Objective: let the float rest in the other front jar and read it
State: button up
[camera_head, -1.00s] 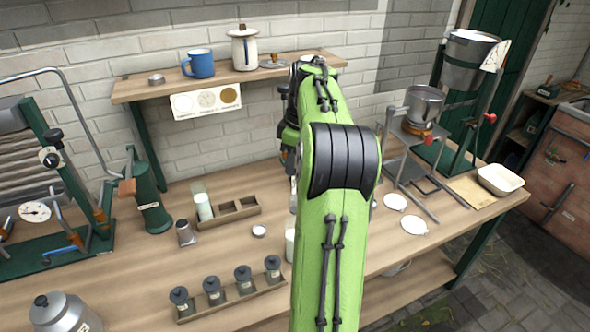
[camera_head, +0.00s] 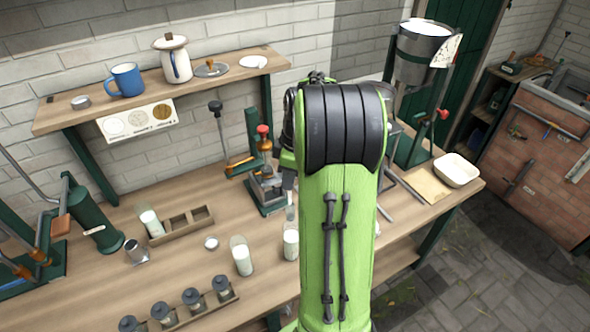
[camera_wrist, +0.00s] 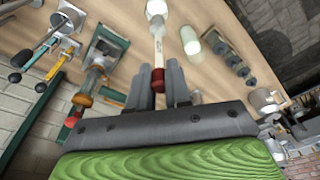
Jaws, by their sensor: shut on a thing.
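My gripper (camera_wrist: 165,90) is shut on the red end of the float (camera_wrist: 158,55), whose pale stem runs away from the fingers. In the wrist view its far end overlaps a white-filled jar (camera_wrist: 155,8); I cannot tell whether it is inside or only in front. A second white-filled jar (camera_wrist: 190,40) stands beside it. In the head view the two front jars, left (camera_head: 242,260) and right (camera_head: 291,245), stand on the bench. My arm hides the gripper there. No scale reading is legible.
A wooden rack (camera_head: 187,224) holds another white-filled jar (camera_head: 151,223). A row of small lidded jars (camera_head: 192,298) stands at the front. A green press-like device (camera_head: 265,185) is behind the front jars. A small metal cup (camera_head: 135,250) and white dish (camera_head: 211,243) stand left.

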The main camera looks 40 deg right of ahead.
aim_at(291, 217)
jog(key=shift+a+f, duration=0.1)
jog(key=shift+f, duration=0.5)
jog(key=f+b, duration=0.2)
jog(key=shift+d+f+b, duration=0.25)
jog(key=shift+b, duration=0.05)
notch_tip(291, 217, down, 2)
jog(key=shift+a+f+b, duration=0.1)
jog(key=shift+f+b, duration=0.05)
jog(key=shift+b, duration=0.8)
notch_tip(291, 217, down, 11)
jog(key=b, duration=0.9)
jog(key=shift+r, duration=0.2)
jog(key=o, duration=0.9)
